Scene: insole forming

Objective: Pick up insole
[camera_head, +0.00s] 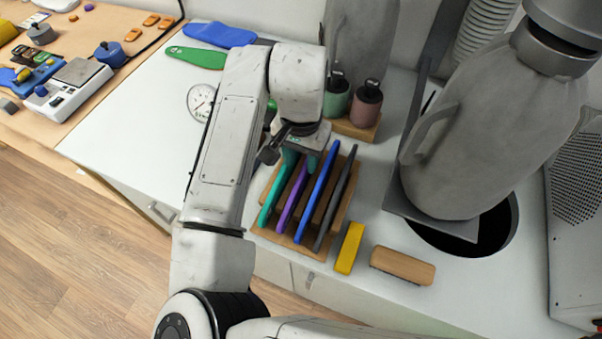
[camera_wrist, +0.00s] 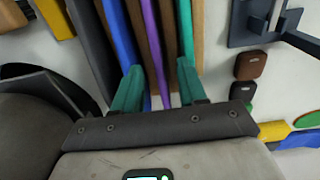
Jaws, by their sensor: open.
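A wooden rack (camera_head: 290,243) holds upright insoles side by side: teal (camera_head: 268,204), purple (camera_head: 291,200), blue (camera_head: 318,190) and dark grey (camera_head: 338,195). My gripper (camera_head: 301,162) is over the back part of the rack, its teal fingers pointing down and apart. In the wrist view my gripper (camera_wrist: 158,85) is open, with the purple insole (camera_wrist: 152,40) between its fingers. The blue insole (camera_wrist: 120,35) runs by the left finger, and the teal insole (camera_wrist: 186,30) lies by the right finger. Whether the fingers touch any insole cannot be told.
A yellow block (camera_head: 349,248) and a wooden brush (camera_head: 402,265) lie right of the rack. Two bottles (camera_head: 366,104) stand behind it. A large grey machine (camera_head: 490,130) is at the right. Flat blue (camera_head: 220,35) and green (camera_head: 196,57) insoles lie at the back left. The white counter there is partly clear.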

